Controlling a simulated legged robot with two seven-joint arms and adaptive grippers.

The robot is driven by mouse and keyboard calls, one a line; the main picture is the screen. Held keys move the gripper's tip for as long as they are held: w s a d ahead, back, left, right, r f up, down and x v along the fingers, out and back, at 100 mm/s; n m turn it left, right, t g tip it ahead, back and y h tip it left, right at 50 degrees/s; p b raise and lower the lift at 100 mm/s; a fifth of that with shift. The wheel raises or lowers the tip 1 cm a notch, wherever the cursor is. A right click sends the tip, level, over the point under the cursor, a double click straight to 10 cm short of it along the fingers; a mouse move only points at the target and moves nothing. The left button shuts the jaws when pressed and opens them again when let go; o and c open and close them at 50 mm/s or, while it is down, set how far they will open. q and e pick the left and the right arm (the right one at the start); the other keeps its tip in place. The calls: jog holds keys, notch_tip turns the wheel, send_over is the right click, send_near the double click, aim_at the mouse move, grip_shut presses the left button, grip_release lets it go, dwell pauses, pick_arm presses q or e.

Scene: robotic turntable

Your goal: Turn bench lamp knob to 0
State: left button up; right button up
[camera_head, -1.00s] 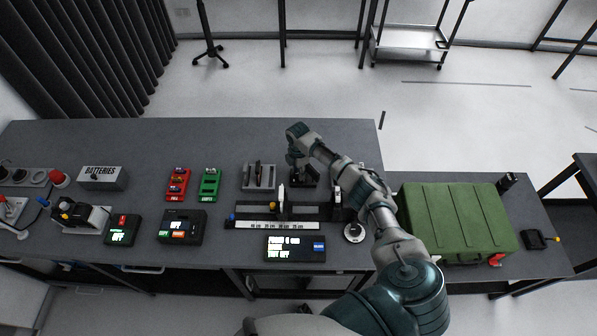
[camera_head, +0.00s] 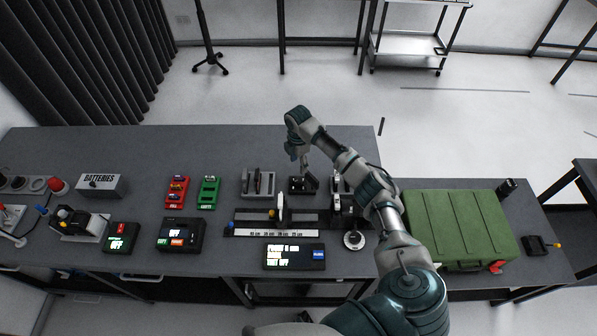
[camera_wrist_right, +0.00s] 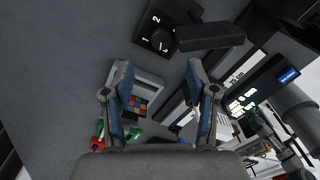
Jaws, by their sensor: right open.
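A black knob (camera_wrist_right: 160,39) sits on a dark box marked with white numbers 1 and 2 at the top of the right wrist view. A white mark shows on the knob, but the exact setting is unclear. A dark bar-shaped part (camera_wrist_right: 210,36) extends beside it. In the head view a small black device (camera_head: 303,185), apparently the same box, stands on the bench below my right gripper. My right gripper (camera_head: 301,158) is above the bench, open and empty. Its spread fingers also show in the wrist view (camera_wrist_right: 160,72), apart from the knob. My left gripper is out of view.
A grey holder (camera_head: 258,182) stands left of the device, and a rail with a ruler (camera_head: 275,233) lies in front. A display box (camera_head: 294,257) is nearer. Red (camera_head: 177,191) and green (camera_head: 209,192) trays lie left. The bench's back strip is clear.

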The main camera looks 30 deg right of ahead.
jog(key=shift+r, duration=0.95)
